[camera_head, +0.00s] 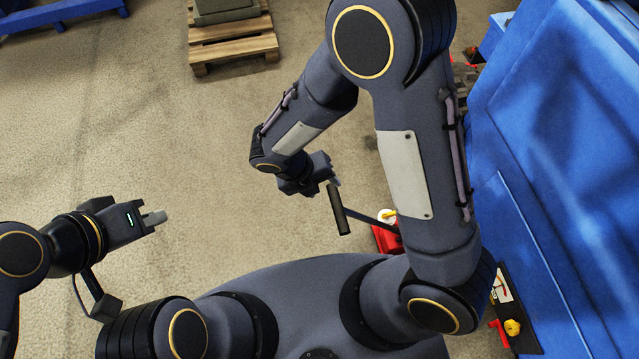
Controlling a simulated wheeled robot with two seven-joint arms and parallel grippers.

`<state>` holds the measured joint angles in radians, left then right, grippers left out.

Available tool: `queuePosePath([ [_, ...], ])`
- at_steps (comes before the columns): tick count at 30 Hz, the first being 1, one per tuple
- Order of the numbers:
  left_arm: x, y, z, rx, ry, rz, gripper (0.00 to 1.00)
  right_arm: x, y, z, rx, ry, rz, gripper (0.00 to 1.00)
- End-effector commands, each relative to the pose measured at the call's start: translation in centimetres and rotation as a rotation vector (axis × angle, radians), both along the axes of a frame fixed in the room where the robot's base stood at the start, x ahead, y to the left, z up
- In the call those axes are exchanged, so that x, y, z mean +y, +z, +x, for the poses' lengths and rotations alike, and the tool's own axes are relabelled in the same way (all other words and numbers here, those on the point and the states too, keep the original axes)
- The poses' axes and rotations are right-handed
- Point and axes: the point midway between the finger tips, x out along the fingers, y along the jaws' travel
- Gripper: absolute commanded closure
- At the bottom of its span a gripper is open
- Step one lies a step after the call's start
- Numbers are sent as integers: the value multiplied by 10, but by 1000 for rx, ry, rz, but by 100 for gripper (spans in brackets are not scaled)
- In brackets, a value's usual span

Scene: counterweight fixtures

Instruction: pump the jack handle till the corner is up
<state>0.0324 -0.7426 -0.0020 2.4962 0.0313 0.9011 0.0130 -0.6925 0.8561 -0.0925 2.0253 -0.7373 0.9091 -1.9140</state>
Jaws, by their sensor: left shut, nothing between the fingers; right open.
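The jack handle has a black bar grip (339,210) and a dark shaft (375,219) that runs down right to the red jack (386,240) on the floor. My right arm hides part of the jack. My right gripper (334,183) is open at the upper end of the grip; I cannot tell whether its fingers touch it or stand around it. My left gripper (154,218) is shut and empty over bare floor, well left of the handle. The blue machine (560,170) stands at the right; whether its corner is raised is not clear from here.
A wooden pallet (233,45) with a grey block (225,11) on it lies at the top. A blue frame (60,14) is at the top left. A yellow knob (512,327) and a white label (501,285) show at the machine's lower edge. The left floor is clear.

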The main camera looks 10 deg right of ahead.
Motion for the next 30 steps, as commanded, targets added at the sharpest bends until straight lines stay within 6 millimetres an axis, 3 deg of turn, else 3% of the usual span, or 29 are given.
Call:
queuePosePath([
  [12,0,-49,0,0,0,0,100,-19,-47,0,0,-5,0,49],
  [21,0,-63,0,0,0,0,100,-33,-71,1,1,-5,1,49],
  [30,0,-64,0,0,0,0,100,-35,-74,1,0,-4,0,49],
])
